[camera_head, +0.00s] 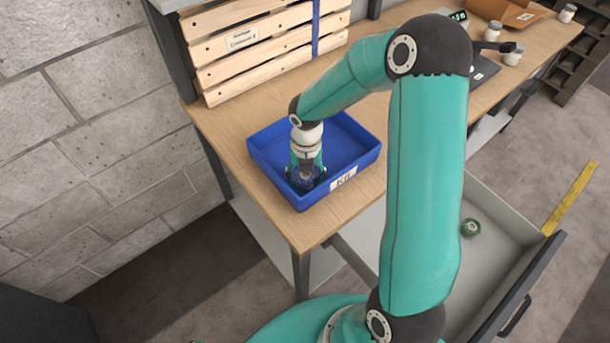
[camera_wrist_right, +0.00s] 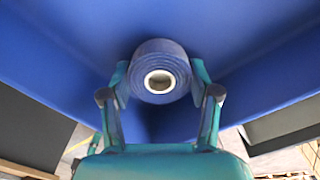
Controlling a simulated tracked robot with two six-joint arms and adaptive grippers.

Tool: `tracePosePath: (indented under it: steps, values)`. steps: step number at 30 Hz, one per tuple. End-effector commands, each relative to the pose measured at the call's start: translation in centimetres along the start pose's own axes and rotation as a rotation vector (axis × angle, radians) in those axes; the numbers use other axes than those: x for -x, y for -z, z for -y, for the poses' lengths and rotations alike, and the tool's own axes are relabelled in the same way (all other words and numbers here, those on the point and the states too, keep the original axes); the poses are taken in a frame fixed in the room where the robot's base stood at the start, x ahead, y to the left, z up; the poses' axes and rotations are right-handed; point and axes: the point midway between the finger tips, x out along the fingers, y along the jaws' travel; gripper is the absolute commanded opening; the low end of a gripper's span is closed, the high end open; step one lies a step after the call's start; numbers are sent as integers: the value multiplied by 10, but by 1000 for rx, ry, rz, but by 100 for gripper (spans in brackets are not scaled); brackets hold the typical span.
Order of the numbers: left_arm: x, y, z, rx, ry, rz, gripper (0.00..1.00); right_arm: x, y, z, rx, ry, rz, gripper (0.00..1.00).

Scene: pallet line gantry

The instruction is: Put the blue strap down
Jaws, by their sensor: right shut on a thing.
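The blue strap is a rolled coil (camera_wrist_right: 160,72) with a pale round core, seen in the right wrist view between my fingers. My right gripper (camera_wrist_right: 160,86) is shut on it, one finger on each side. In the head view my right gripper (camera_head: 306,172) reaches down into the blue kit tray (camera_head: 365,158), near its front left corner. The coil (camera_head: 307,184) shows low in the tray, partly hidden by the fingers. I cannot tell whether it touches the tray floor. My left gripper is not in view.
The tray stands on a wooden bench (camera_head: 225,118) near its front corner. A slatted wooden crate (camera_head: 262,50) with a blue band stands behind. A cardboard box (camera_head: 505,12) and small jars are at the far right.

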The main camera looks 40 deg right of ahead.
Motion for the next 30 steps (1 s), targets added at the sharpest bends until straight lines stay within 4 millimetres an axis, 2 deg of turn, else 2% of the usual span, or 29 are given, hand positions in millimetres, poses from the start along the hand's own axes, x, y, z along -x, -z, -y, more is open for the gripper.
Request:
tracePosePath:
  steps: [11,12,16,25,30]
  values:
    - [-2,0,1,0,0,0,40,-5,0,0,-1,0,0,21]
    - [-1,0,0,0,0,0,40,-5,0,0,-1,0,0,66]
    - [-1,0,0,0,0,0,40,-4,0,0,-1,0,0,86]
    - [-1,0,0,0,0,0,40,-4,0,0,-1,0,0,86]
    - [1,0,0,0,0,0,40,6,-1,0,-1,-1,4,86]
